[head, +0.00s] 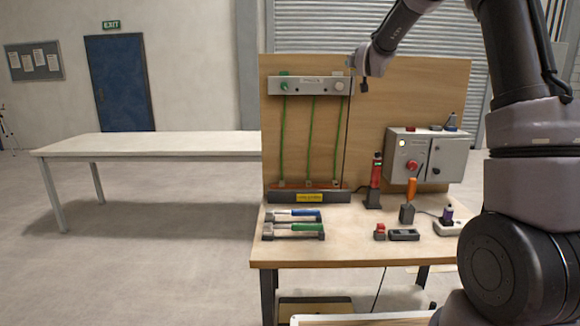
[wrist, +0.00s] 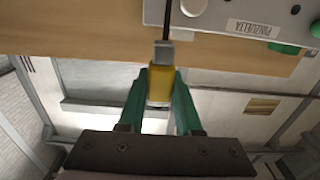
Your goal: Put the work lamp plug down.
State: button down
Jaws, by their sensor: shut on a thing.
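My gripper (head: 364,84) is raised in front of the upright wooden board, near the right end of the grey rail box. In the wrist view its two green fingers (wrist: 160,92) are shut on a yellow plug (wrist: 159,82), which I take to be the work lamp plug. The plug has a grey end, and a dark cable (wrist: 167,20) runs from that end toward the top of the picture. The plug is held clear of the bench. In the head view it is too small to make out.
The bench (head: 330,255) holds two hammers (head: 292,231), a red-and-black device (head: 375,180), an orange-handled tool (head: 411,188) in a block, and a power strip (head: 452,226) with a purple plug. A grey control box (head: 428,155) is on the board. A long table (head: 150,146) at left is bare.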

jog(key=s+d+f, duration=0.2)
jog(key=s+f, duration=0.1)
jog(key=f, duration=0.6)
jog(key=s+d+f, duration=0.2)
jog(key=f, duration=0.7)
jog(key=s+d+f, duration=0.2)
jog(key=s+f, duration=0.1)
jog(key=f, duration=0.6)
jog(key=shift+s+f, duration=0.25)
jog(key=shift+s, duration=0.05)
